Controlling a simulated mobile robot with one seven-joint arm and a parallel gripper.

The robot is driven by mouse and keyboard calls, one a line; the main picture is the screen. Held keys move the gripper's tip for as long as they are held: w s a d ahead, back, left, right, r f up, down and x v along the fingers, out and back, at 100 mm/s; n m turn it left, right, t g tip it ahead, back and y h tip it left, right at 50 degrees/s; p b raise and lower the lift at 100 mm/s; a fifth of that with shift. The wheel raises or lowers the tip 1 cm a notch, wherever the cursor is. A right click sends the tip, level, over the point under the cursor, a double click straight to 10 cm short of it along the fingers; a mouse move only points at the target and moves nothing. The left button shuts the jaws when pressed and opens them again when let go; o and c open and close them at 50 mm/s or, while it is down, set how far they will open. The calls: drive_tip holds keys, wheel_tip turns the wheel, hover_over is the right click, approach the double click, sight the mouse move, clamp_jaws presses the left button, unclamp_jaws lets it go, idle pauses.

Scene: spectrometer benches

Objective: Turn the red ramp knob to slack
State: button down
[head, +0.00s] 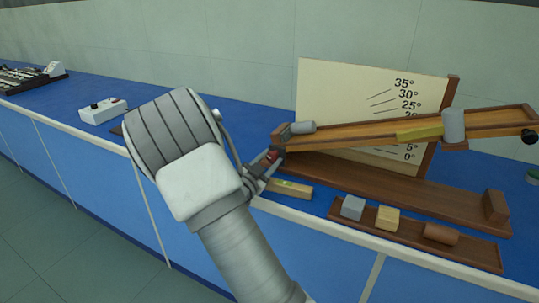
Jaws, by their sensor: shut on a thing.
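The wooden ramp (350,137) stands tilted on a dark wooden base (400,187), its right end raised. The red ramp knob (272,155) is at the ramp's lower left end, mostly hidden by my fingers. My gripper (266,163) is shut on the red knob, reaching in from the left. A pale angle board (345,90) with degree marks stands behind the ramp. The ramp crosses in front of its scale between the 5° mark and the higher marks. Which way the knob is turned cannot be made out.
A spirit level (289,189) and a tray (470,251) with blocks lie in front. A white box (101,111) stands left.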

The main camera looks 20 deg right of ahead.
drive_tip(key=n+p, duration=0.3)
drive_tip(key=n, duration=0.2)
drive_tip(key=shift+a+r, duration=0.1)
drive_tip(key=shift+n+p, duration=0.95)
drive_tip(key=shift+n, duration=0.65)
drive_tip(key=shift+f, duration=0.2)
drive_tip(key=c, duration=0.7)
unclamp_jaws()
drive_tip(key=shift+c, duration=0.2)
drive_tip(key=shift+r, duration=0.1)
drive_tip(key=p+v, duration=0.1)
drive_tip(key=v, duration=1.6)
drive_tip(key=shift+s, duration=0.2)
drive_tip(key=shift+a, duration=0.1)
